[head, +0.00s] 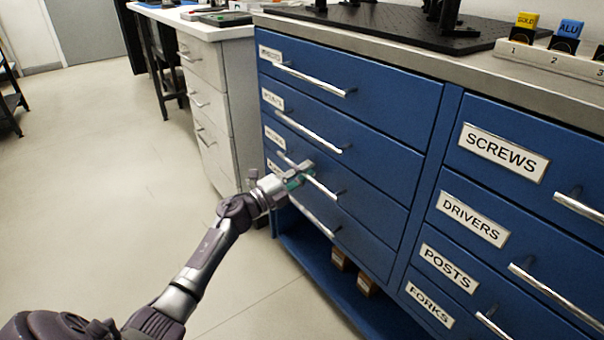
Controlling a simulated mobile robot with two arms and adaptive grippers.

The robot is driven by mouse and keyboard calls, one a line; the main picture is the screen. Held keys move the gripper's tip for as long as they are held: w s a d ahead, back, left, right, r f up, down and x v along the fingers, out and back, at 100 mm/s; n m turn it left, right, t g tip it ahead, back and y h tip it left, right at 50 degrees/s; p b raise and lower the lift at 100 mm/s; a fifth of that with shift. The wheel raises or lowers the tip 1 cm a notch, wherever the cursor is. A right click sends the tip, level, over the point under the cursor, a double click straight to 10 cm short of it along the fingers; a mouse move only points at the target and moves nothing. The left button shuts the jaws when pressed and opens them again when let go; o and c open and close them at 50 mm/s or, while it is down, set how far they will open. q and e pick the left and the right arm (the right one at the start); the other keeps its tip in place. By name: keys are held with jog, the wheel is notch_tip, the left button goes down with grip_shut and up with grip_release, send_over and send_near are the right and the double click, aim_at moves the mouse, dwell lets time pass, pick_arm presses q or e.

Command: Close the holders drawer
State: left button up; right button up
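The blue cabinet's left column has several stacked drawers with labels and silver bar handles. The third drawer from the top (362,187) has a small label (273,137) that I cannot read clearly; it may be the holders drawer. Its front looks about flush with the drawers around it; I see no clear gap. My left gripper (303,176) is at this drawer's bar handle (322,188), at or touching it. The fingers partly cover the handle, and I cannot tell whether they are closed around it. My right gripper is not in view.
To the right are drawers labelled SCREWS (545,165), DRIVERS, POSTS and FORKS. A low open shelf (335,290) holds small brown boxes (366,284). A white drawer unit (215,95) stands to the left. The floor (100,150) at left is clear.

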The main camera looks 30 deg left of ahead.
pick_arm(q)
jog(key=shift+o, duration=1)
jog(key=v, duration=1.2)
